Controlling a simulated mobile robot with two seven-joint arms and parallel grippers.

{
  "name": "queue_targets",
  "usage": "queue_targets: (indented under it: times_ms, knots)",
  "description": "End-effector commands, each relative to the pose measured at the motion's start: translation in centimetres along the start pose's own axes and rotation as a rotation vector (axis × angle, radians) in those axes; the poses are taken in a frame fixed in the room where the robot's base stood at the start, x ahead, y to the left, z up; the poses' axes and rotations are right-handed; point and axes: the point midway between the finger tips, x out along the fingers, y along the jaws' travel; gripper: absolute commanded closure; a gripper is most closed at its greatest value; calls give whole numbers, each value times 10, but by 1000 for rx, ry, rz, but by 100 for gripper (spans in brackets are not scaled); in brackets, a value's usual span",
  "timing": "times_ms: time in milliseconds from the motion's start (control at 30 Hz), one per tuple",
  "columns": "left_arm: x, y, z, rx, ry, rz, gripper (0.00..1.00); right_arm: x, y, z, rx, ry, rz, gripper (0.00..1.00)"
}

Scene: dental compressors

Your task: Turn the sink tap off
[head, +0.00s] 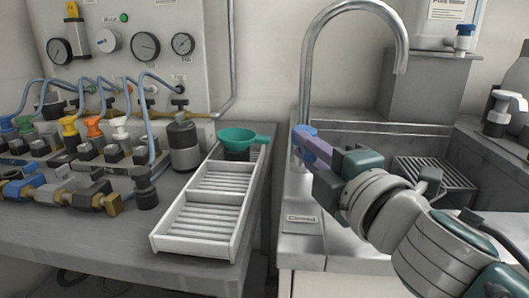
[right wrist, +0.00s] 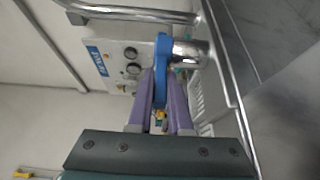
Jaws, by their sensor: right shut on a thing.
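The sink tap (head: 306,62) is a tall, curved chrome spout that stands at the left end of the sink (head: 372,147). My right gripper (head: 306,145) reaches in from the right to the tap's base. Its purple fingers are closed on the blue tap handle (head: 303,129), which is mostly hidden behind them. In the right wrist view the blue handle (right wrist: 162,48) sits between the fingertips, joined to a chrome stem (right wrist: 190,54). No water shows under the spout. My left gripper is out of view.
A white slatted tray (head: 205,242) with a green funnel (head: 238,138) stands left of the sink. Valves and blue hoses crowd the left counter below a gauge panel (head: 140,60). A soap pump bottle (head: 498,115) stands at the right. A small label (head: 301,218) lies before the tap.

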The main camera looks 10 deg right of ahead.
Motion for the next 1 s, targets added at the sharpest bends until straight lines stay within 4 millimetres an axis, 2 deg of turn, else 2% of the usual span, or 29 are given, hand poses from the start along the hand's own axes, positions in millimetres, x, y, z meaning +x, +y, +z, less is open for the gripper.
queue_targets:
  times_ms: [300,733,767,1000]
  knots:
    - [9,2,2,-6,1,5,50,2,0,-5,1,-90,2,100]
    - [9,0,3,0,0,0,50,3,1,-4,-1,-101,1,100]
    - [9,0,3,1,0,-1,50,3,1,-4,-1,-101,1,80]
    - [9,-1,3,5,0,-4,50,3,0,-5,-1,-100,1,53]
